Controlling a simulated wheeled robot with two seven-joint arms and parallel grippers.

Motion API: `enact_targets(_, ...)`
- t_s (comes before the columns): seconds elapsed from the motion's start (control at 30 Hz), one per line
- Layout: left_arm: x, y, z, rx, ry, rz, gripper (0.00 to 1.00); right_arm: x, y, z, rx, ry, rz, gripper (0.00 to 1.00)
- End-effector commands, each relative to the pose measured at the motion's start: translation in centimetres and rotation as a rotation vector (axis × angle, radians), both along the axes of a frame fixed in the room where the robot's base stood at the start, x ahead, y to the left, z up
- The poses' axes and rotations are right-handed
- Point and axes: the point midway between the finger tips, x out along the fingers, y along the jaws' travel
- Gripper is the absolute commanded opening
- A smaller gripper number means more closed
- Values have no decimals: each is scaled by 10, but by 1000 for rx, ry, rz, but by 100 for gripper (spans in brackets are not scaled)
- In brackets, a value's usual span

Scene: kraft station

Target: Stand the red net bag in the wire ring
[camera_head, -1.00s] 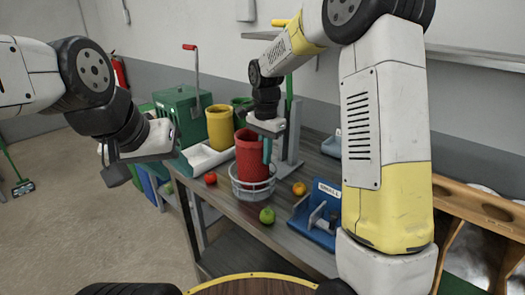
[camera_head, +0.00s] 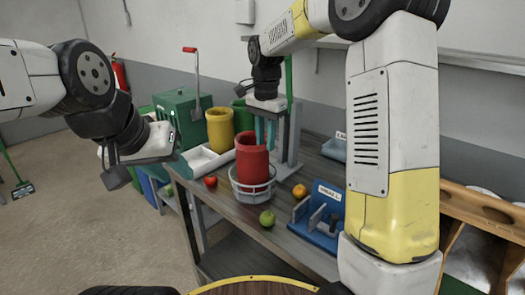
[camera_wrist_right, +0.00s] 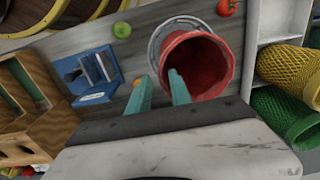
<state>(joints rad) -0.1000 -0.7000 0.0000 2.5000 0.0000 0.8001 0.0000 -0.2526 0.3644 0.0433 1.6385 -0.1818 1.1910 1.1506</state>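The red net bag (camera_head: 252,160) stands roughly upright inside the wire ring (camera_head: 236,190) on the grey bench, its open mouth up. The right wrist view looks down into the red bag (camera_wrist_right: 220,60), with the pale wire ring (camera_wrist_right: 162,35) partly showing around its far side. My right gripper (camera_head: 265,140) points down just behind and above the bag's rim.
Yellow (camera_head: 220,128) and green (camera_head: 242,115) net bags stand behind the ring. A red tomato (camera_head: 211,181), a green apple (camera_head: 267,218) and an orange fruit (camera_head: 299,191) lie around it. A blue holder (camera_head: 318,218) stands to the right, and a grey post (camera_head: 290,135) stands close behind.

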Motion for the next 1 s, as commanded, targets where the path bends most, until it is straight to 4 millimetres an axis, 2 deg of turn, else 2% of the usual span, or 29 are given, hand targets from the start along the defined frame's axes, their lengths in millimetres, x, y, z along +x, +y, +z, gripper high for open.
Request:
enact_targets(0.03,0,0,0,0,0,0,36,1,1,13,1,-4,0,25)
enact_targets(0.2,0,0,0,0,0,0,36,1,1,42,1,-2,0,25)
enact_targets(0.4,0,0,0,0,0,0,36,-2,-1,61,4,-6,6,25)
enact_targets(0.53,0,0,0,0,0,0,36,-20,-14,75,24,-45,69,25)
enact_targets(0.67,0,0,0,0,0,0,36,-59,-36,92,57,-132,204,25)
enact_targets(0.77,0,0,0,0,0,0,36,-95,-53,99,72,-218,327,25)
enact_targets(0.87,0,0,0,0,0,0,36,-132,-67,99,71,-306,447,25)
enact_targets(1.0,0,0,0,0,0,0,36,-181,-81,90,45,-431,604,25)
